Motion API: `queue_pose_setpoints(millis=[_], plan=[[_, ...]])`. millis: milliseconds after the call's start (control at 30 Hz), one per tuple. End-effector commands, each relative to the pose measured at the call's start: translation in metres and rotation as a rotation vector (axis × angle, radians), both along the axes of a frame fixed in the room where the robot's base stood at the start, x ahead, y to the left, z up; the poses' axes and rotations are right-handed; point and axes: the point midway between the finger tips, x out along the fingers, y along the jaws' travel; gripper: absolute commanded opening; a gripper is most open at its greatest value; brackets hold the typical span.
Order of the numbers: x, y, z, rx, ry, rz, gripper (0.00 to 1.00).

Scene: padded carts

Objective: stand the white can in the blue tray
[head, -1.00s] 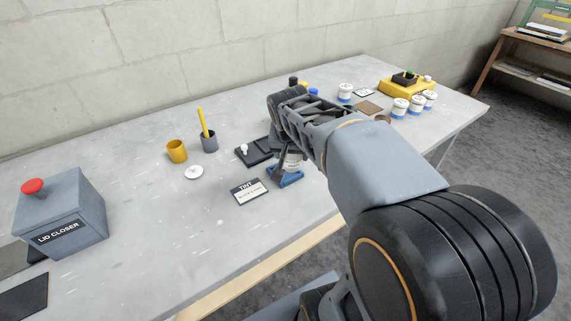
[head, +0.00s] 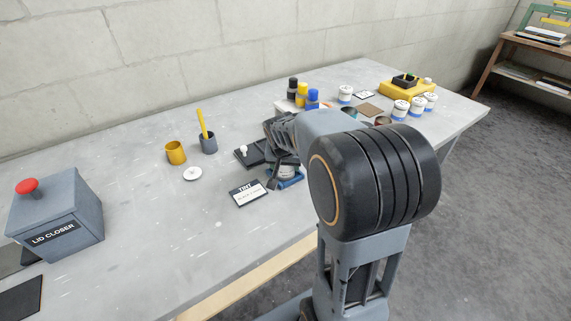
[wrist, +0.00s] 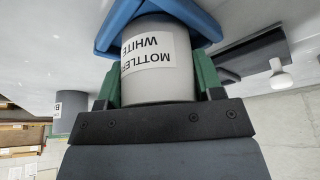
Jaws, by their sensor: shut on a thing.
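The white can (wrist: 158,68), with a label reading "MOTTLER WHITE", is between my gripper's green fingers (wrist: 156,86) in the wrist view, which shows it upside down. My gripper is shut on the can. The can's base end is at the blue tray (wrist: 118,22), whose raised sides flank it; whether the base touches the tray floor is hidden. In the head view the blue tray (head: 291,182) sits near the table's front edge, and my gripper (head: 279,172) is at it, with the can mostly hidden by my arm.
A "TINT" card (head: 249,192) lies left of the tray, a dark flat stand (head: 252,157) behind it. A white lid (head: 192,174), yellow cup (head: 176,152) and grey cup (head: 209,144) stand farther left. The lid closer (head: 57,220) is at far left. Several bottles and white cans stand behind and right.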

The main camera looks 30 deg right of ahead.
Motion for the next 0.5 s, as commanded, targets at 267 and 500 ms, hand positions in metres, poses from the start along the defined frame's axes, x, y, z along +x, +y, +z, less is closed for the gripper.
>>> queue_pose_setpoints(millis=[267, 500], plan=[[0.0004, -0.0001, -0.0006, 0.0, -0.002, 0.0, 0.29], [0.0001, -0.0001, -0.0031, -0.001, -0.002, 0.0, 0.72]])
